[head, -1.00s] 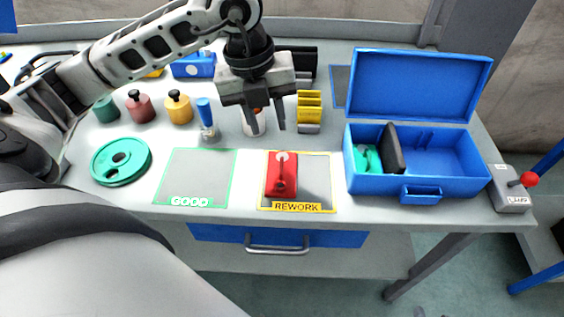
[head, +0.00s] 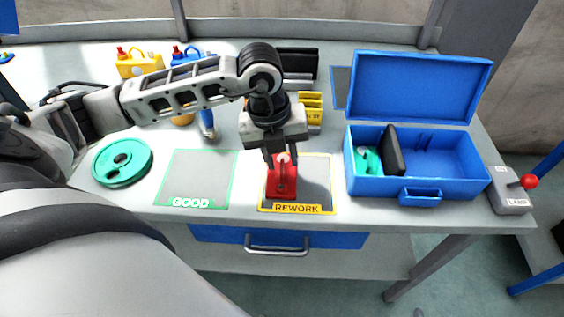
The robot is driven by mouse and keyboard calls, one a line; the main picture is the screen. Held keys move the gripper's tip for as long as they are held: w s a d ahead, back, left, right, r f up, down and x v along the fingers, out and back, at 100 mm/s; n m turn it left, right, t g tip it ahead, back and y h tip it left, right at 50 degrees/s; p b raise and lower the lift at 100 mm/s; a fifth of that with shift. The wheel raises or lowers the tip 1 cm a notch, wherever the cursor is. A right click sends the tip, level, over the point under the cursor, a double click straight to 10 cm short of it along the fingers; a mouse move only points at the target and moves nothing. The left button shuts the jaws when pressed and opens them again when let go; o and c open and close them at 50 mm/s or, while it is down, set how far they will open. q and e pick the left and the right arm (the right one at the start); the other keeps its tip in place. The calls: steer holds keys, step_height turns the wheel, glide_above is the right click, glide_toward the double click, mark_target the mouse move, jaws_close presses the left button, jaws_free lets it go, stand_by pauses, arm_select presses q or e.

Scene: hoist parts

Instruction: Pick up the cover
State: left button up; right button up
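A red part (head: 283,187) with a pale round spot near its far end sits on the yellow-framed REWORK mat (head: 318,180); I cannot tell for sure that it is the cover. My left gripper (head: 281,162) points down right over its far end. Its two fingers are apart, one on each side of the pale spot. I cannot tell whether they touch the part. A green round disc (head: 122,162) with holes lies at the left of the table. My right gripper is not in view.
An open blue case (head: 420,165) holding green and black items stands at the right. The green-framed GOOD mat (head: 196,178) is empty. Yellow blocks (head: 311,108) stand behind my gripper.

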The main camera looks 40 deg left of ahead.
arm_select(q)
jaws_close()
steer(key=shift+r, duration=0.15)
